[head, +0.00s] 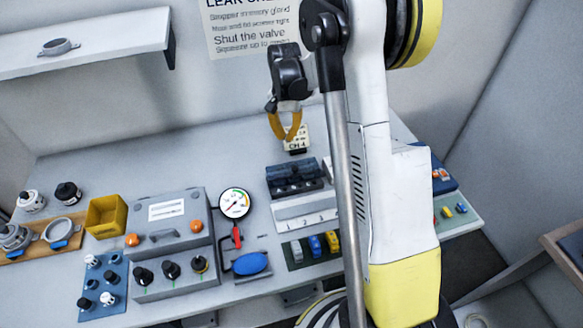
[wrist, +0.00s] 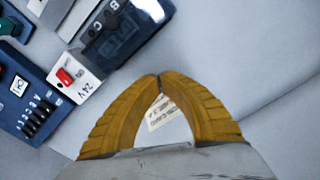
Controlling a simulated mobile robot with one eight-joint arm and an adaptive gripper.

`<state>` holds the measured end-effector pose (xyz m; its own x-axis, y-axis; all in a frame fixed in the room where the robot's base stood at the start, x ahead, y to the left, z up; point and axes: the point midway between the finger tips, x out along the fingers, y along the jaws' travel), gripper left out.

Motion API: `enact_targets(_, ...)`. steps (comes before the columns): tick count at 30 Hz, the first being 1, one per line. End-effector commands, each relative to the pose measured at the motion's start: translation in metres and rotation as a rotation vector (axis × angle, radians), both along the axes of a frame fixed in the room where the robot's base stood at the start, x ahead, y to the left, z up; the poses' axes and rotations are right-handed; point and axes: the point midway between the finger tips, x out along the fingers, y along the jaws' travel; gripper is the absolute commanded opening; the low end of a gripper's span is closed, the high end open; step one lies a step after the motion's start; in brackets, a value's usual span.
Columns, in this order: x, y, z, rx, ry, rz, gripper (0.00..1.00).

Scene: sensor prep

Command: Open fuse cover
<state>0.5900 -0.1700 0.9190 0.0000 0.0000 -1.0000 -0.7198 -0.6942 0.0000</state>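The fuse block (head: 305,208) stands on the table in the head view, right of centre, with a pale front marked with numbers. Its dark, see-through fuse cover (head: 293,177) lies over the top and looks closed. Part of a dark cover with letters (wrist: 118,32) shows at the top of the wrist view; I take it to be the same block. My gripper (head: 287,139) hangs above and behind the block, apart from the cover. Its yellow fingers meet at the tips in the wrist view (wrist: 160,79), with nothing seen held between them.
A small CH-4 sign (head: 297,138) stands just behind my fingertips. Blue and yellow fuses (head: 315,246) lie in front of the block. A pressure gauge (head: 235,203) and grey control box (head: 165,235) stand left. A dark blue unit (wrist: 30,100) is beside a red switch (wrist: 65,76).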

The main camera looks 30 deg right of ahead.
Motion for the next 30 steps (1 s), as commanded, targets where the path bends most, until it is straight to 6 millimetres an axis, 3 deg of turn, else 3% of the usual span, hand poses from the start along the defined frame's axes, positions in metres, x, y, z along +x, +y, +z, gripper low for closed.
enact_targets(8,-0.001,0.0,0.002,0.0,0.0,0.0,0.0)
enact_targets(30,-0.029,0.008,0.051,0.0,0.0,0.0,0.0)
